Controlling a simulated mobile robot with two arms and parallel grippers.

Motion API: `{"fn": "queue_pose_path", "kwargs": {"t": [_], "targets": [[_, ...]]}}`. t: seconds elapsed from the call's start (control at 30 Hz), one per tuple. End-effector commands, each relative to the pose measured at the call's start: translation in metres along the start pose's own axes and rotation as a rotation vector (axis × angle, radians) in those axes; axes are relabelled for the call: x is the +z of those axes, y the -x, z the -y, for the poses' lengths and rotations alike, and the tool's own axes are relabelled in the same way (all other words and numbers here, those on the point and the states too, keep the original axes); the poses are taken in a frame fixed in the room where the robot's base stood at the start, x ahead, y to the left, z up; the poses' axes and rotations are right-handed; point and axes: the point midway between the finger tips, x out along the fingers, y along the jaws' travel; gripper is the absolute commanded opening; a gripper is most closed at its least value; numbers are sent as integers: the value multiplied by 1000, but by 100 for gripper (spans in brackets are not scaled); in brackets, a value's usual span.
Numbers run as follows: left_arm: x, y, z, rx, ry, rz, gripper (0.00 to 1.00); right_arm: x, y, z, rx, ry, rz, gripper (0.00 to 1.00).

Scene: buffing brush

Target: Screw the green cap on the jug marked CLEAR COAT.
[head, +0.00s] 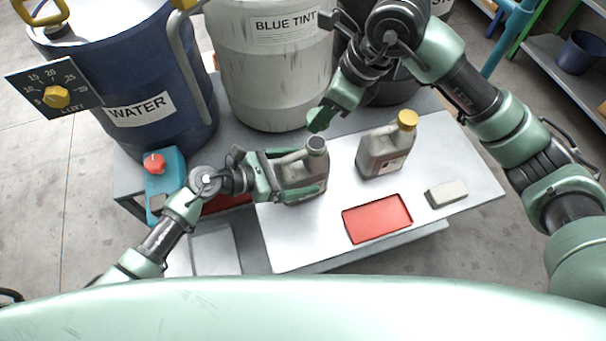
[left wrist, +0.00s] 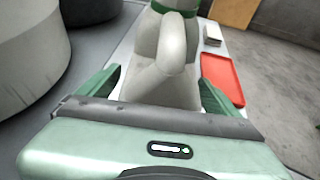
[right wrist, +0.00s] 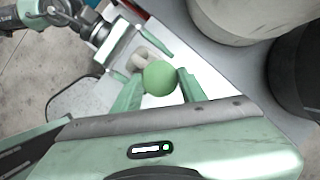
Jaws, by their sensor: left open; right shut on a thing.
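A grey jug (head: 305,178) with a loop handle stands on the white table top; its label cannot be read here. My left gripper (head: 290,180) is open, with one finger on each side of the jug body. The jug also fills the middle of the left wrist view (left wrist: 165,75). My right gripper (head: 321,119) is shut on the round green cap (right wrist: 160,77), which shows between its fingertips in the right wrist view. In the head view it is above the jug's neck and a little apart from it. In the right wrist view the cap hides part of the jug.
A second jug with a yellow cap (head: 386,150) stands to the right. A red tray (head: 377,218) and a pale block (head: 446,193) lie on the table. The WATER drum (head: 140,105) and BLUE TINT drum (head: 272,70) stand behind. A blue box with a red knob (head: 165,175) is left.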

Motion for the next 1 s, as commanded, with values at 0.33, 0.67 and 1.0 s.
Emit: {"fn": "queue_pose_path", "kwargs": {"t": [0.33,0.67,1.0], "targets": [[0,-1,0,0,0,0,71,0,0,0,0,0,0,5],[0,0,0,0,1,0,0,0,0,0,0,0,0,5],[0,0,0,1,1,0,0,-17,-41,0,1,-1,0,5]]}}
